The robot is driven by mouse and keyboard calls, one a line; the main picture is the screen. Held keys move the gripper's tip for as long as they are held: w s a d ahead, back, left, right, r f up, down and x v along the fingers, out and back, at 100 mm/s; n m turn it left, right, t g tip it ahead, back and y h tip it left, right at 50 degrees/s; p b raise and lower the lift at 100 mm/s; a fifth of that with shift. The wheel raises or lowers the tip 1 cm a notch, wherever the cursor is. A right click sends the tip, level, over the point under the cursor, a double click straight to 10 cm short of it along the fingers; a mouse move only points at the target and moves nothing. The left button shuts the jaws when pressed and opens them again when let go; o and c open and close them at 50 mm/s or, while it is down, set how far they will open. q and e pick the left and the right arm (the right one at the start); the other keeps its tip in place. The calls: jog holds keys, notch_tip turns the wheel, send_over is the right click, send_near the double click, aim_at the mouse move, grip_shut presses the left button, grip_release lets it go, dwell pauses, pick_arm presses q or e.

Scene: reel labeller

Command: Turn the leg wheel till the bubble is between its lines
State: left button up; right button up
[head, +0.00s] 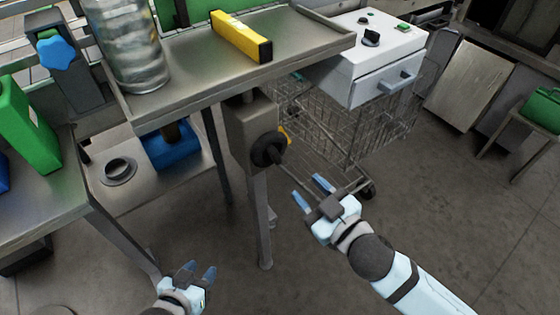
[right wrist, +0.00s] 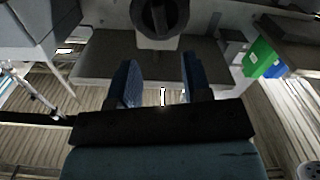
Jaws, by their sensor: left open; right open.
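The leg wheel (head: 268,149) is a dark round handwheel on a grey box at the table's leg, with a small yellow part beside it. It also shows in the right wrist view (right wrist: 160,14), at the top, ahead of the fingers. The yellow level (head: 240,36) lies on the steel table top; its bubble is too small to make out. My right gripper (head: 313,190) is open and empty, below and right of the wheel and apart from it. Its blue fingers also show in the right wrist view (right wrist: 160,84). My left gripper (head: 198,272) is open and empty, low near the floor.
The steel table (head: 318,36) stands over the wheel. A wire cart (head: 345,130) and a white box with a drawer (head: 375,65) are behind right. A clear cylinder (head: 133,50) stands at the table's left. A green container (head: 28,125) is far left. Floor between my grippers is clear.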

aim_at(278, 159)
jog(key=x, duration=1)
jog(key=shift+w+a, duration=0.1)
grip_shut()
